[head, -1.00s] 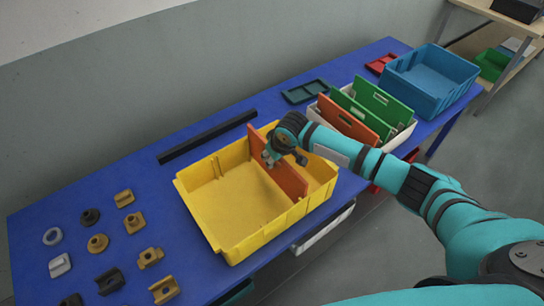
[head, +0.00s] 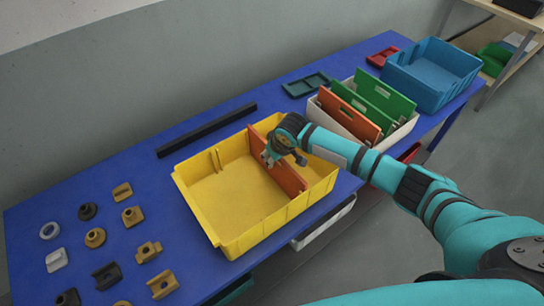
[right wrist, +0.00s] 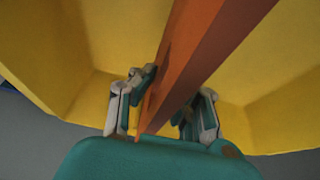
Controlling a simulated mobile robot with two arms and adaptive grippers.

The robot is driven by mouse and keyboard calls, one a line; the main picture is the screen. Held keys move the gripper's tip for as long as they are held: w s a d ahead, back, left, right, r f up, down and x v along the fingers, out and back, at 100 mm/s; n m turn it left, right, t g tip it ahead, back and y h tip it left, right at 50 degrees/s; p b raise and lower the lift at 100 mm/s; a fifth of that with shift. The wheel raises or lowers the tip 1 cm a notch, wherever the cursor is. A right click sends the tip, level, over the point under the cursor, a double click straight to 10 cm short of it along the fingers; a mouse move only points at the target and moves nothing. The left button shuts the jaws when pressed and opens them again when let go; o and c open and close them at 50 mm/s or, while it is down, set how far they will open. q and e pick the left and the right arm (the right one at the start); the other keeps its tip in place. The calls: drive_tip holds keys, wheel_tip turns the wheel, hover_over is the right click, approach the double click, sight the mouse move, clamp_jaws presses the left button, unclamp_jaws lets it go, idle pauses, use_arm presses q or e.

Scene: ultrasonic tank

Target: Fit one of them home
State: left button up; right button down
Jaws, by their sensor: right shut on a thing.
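The yellow bin (head: 205,222) stands on the blue table. An orange divider (head: 286,178) stands upright across it, right of the middle, between the back and front walls. My right gripper (head: 270,158) is shut on the divider's upper edge. In the right wrist view, my gripper's two fingers (right wrist: 163,108) sit on either side of the orange divider (right wrist: 195,55), with yellow walls around. Whether the divider's ends sit in slots or reach the floor cannot be seen. Ribs (head: 217,160) show on the back wall left of the divider. My left gripper is out of view.
A white bin (head: 345,133) with orange and green dividers stands to the right, and a blue bin (head: 432,92) beyond it. A black bar (head: 207,130) lies behind the yellow bin. Several small parts (head: 95,237) lie at the left.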

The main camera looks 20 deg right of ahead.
idle(0.3)
drive_tip(key=c, duration=1.3)
unclamp_jaws()
drive_tip(key=v, duration=1.2)
drive_tip(key=shift+f, duration=0.1)
